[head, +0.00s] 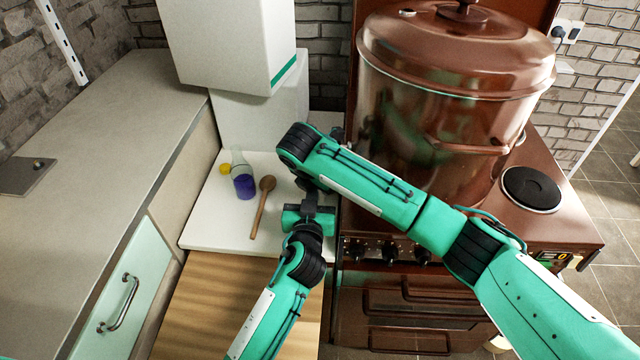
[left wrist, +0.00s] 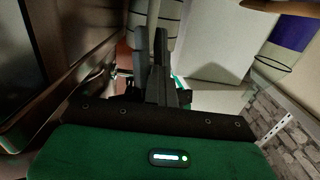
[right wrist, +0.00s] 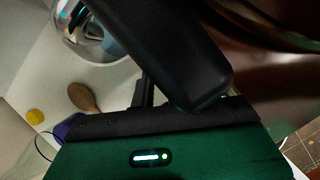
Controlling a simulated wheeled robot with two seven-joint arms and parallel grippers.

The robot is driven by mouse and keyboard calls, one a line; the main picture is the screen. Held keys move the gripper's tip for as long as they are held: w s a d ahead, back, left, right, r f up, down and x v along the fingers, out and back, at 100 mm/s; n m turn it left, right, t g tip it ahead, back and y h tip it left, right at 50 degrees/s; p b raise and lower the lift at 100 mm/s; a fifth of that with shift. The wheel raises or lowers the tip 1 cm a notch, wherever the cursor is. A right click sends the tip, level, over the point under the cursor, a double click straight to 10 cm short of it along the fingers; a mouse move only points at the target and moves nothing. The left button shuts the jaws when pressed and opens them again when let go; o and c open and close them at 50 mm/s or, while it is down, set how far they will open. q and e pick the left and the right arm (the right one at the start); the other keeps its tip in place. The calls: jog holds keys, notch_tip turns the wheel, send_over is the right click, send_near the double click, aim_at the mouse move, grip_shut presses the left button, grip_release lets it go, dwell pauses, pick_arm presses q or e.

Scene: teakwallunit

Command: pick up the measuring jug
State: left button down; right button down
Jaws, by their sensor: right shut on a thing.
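My left gripper (head: 310,203) is low over the worktop, close beside the right wrist. In the left wrist view its fingers (left wrist: 155,65) lie together with nothing seen between them.
A wooden spoon (head: 262,210), a purple-and-clear container (head: 243,182) and a yellow round thing (head: 225,168) are left on the white worktop (head: 212,225). A large copper-coloured pot (head: 450,110) stands on the brown stove (head: 575,225) at right. A white box-shaped unit (head: 225,45) overhangs behind.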

pick_arm(q)
jog(key=s, duration=0.7)
jog(key=shift+s, duration=0.3)
